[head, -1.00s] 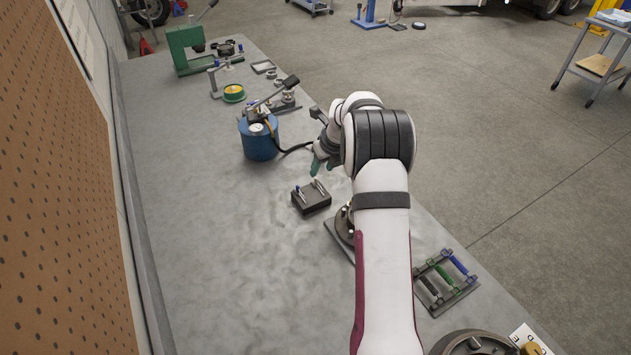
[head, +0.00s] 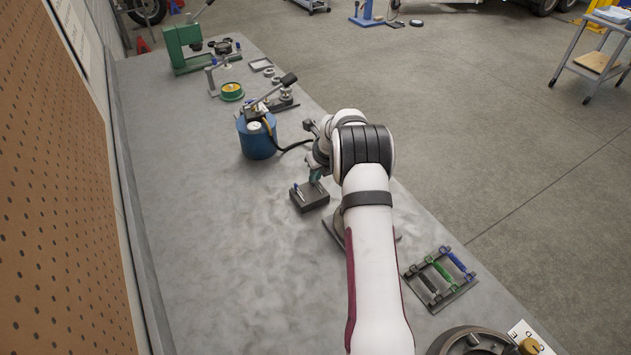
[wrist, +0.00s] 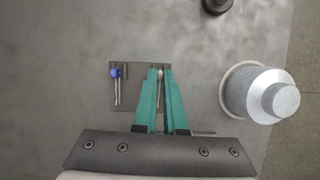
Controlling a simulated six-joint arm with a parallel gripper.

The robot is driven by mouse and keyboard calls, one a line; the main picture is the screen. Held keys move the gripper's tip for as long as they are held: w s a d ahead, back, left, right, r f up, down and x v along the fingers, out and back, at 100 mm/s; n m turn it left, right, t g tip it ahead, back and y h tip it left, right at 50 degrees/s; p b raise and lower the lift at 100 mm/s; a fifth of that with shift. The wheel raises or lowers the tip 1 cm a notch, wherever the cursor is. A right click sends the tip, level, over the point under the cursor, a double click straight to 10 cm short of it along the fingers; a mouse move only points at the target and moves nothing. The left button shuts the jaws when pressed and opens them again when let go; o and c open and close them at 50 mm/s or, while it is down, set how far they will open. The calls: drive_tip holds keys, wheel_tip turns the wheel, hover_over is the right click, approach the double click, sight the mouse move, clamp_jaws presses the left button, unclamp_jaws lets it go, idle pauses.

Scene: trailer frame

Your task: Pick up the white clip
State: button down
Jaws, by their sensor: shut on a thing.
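The white clip (wrist: 159,75) is at the tips of my gripper in the wrist view, at the right side of a small dark block (wrist: 129,101). My gripper (wrist: 160,70) has two green fingers, shut on the white clip; the fingers hide most of it. A clip with a blue head (wrist: 116,72) stands at the left of the same block. In the head view my gripper (head: 316,176) is low at the right side of the dark block (head: 311,201), partly hidden by my arm.
A blue canister (head: 258,142) with a hose stands behind the block. A rack with black, green and blue handles (head: 440,277) lies at the right front. In the wrist view, a silver cylinder (wrist: 262,93) stands right of my gripper. The bench left of the block is clear.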

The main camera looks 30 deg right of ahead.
sight(316, 184)
drive_tip(key=shift+r, duration=0.5)
wheel_tip(316, 184, up, 3)
drive_tip(key=shift+f, duration=0.1)
drive_tip(key=s+d+r, duration=0.6)
drive_tip(key=s+r, duration=0.3)
drive_tip(key=r, duration=0.1)
drive_tip(key=shift+s+d+r, duration=0.25)
drive_tip(key=shift+d+r, duration=0.1)
drive_tip(key=shift+r, duration=0.05)
